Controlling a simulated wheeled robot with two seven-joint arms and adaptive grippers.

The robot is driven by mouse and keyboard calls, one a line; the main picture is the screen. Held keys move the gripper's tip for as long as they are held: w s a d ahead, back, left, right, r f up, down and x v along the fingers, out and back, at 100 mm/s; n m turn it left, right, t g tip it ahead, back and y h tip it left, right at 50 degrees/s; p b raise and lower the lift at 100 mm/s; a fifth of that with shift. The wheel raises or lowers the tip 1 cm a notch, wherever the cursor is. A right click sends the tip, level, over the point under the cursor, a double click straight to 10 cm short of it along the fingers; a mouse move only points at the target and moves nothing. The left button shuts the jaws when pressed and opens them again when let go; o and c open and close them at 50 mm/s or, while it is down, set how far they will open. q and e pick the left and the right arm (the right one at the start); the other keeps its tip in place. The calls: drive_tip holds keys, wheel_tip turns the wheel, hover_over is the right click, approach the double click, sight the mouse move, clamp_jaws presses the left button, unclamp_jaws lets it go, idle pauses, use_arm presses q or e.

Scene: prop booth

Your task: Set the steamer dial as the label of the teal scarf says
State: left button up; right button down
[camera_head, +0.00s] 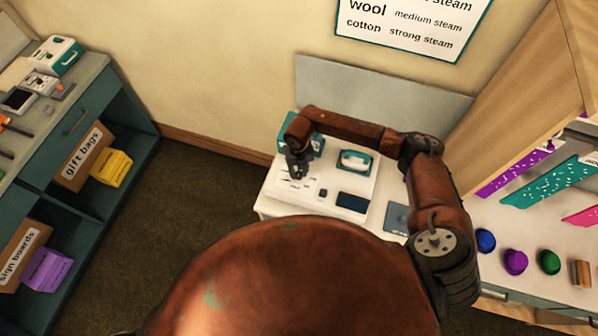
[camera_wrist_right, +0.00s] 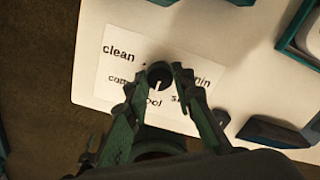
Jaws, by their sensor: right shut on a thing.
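My right gripper (camera_head: 297,170) is over the white table's left part. In the right wrist view its fingertips (camera_wrist_right: 158,78) are shut on the black dial (camera_wrist_right: 158,71), one on each side. The dial sits on a white panel (camera_wrist_right: 112,72) printed with "clean" at upper left and partly covered words around it; "ool" and "in" can be read. The dial's white mark points down in the picture, near "ool". My left gripper is out of view.
A wall chart (camera_head: 408,28) reads wool medium steam, cotton strong steam; its top is cut off. A teal-and-white device (camera_head: 355,162) and a dark flat pad (camera_head: 352,202) are right of the panel.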

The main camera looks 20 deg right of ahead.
sight(299, 174)
drive_tip(key=c, duration=1.7)
unclamp_jaws()
drive_tip(key=shift+o, duration=0.2)
drive_tip(key=shift+r, duration=0.1)
wheel_tip(299, 174, up, 12)
